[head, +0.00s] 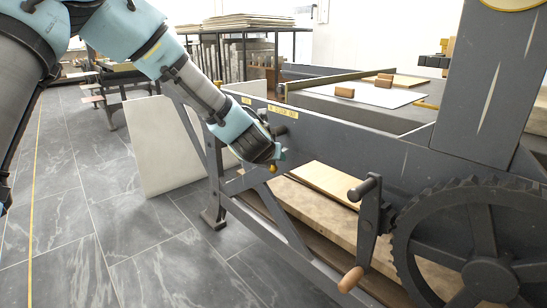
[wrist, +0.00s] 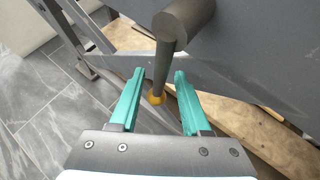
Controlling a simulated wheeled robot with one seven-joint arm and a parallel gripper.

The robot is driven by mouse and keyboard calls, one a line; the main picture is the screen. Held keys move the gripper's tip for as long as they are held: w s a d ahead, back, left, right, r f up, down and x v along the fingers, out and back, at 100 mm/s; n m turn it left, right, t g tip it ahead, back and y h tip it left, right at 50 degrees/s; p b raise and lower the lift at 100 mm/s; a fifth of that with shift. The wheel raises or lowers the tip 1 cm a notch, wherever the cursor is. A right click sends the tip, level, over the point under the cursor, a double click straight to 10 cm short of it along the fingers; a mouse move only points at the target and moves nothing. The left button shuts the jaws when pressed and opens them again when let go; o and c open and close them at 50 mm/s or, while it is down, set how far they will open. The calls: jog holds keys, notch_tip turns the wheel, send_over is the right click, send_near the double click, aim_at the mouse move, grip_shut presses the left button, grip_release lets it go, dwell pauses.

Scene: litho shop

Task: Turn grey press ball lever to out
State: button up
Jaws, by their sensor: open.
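The grey press (head: 330,140) has a dark ball lever with a yellow ball (wrist: 156,97) at its end. In the wrist view the lever's rod (wrist: 163,65) hangs down from a thick round hub (wrist: 184,20) on the press side, slightly tilted. My gripper (wrist: 159,72) is open, and its two green fingers appear on either side of the rod; I cannot tell how deep the rod sits between them. In the head view my gripper (head: 277,156) is at the press's side and hides most of the lever; the yellow ball (head: 272,168) shows just below it.
Yellow labels (head: 283,110) sit on the press side above the lever. To the right are a crank with a wooden handle (head: 351,279) and a large toothed wheel (head: 484,245). A pale slab (head: 168,150) leans at the left. The tiled floor (head: 120,220) in front is clear.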

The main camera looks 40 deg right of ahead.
jog(key=p+v, duration=0.1)
jog(key=v, duration=0.9)
jog(key=shift+a+r, duration=0.2)
jog(key=shift+a, duration=0.15)
